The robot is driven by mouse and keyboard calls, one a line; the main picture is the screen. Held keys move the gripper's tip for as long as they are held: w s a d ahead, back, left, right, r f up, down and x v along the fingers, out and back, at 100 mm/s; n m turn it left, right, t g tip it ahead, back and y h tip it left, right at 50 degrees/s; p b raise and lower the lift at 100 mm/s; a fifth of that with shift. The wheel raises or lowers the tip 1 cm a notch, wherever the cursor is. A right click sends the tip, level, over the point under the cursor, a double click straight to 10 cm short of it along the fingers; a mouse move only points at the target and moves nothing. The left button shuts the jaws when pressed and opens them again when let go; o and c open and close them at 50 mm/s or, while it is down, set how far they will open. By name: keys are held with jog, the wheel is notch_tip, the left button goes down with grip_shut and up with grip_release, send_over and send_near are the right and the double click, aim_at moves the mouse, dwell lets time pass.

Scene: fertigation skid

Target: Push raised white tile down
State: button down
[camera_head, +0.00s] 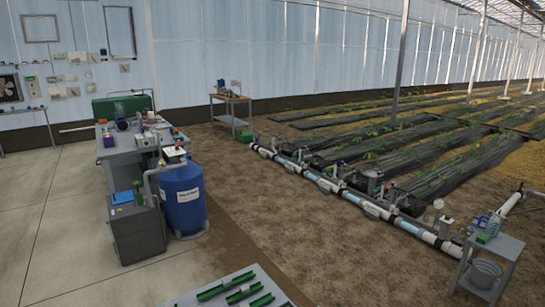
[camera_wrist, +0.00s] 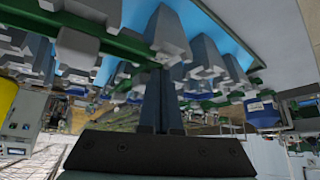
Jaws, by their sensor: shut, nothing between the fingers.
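My gripper (camera_wrist: 160,75) shows in the wrist view, with its two dark fingers together and nothing between them. Its tips are in front of a cluster of grey blocks (camera_wrist: 170,38) and a green rail (camera_wrist: 120,45). A pale, rounded block (camera_wrist: 76,48) sits on the rail to the left of the fingers. I cannot tell which piece, if any, is the raised white tile, or whether the fingertips touch anything. My gripper is not in the head view, and no raised white tile can be made out there.
In the head view, a blue tank (camera_head: 184,200) stands beside a grey cabinet (camera_head: 138,230). A pale tabletop with green rails (camera_head: 240,293) is at the bottom. White pipework (camera_head: 325,184) runs along the beds. The concrete floor at left (camera_head: 50,220) is clear.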

jog(key=shift+f, duration=0.2)
jog(key=shift+s+f+b, duration=0.1)
jog(key=shift+f+b, duration=0.45)
jog(key=shift+b, duration=0.1)
jog(key=shift+r, duration=0.1)
notch_tip(320, 180, up, 8)
jog(key=p, duration=0.7)
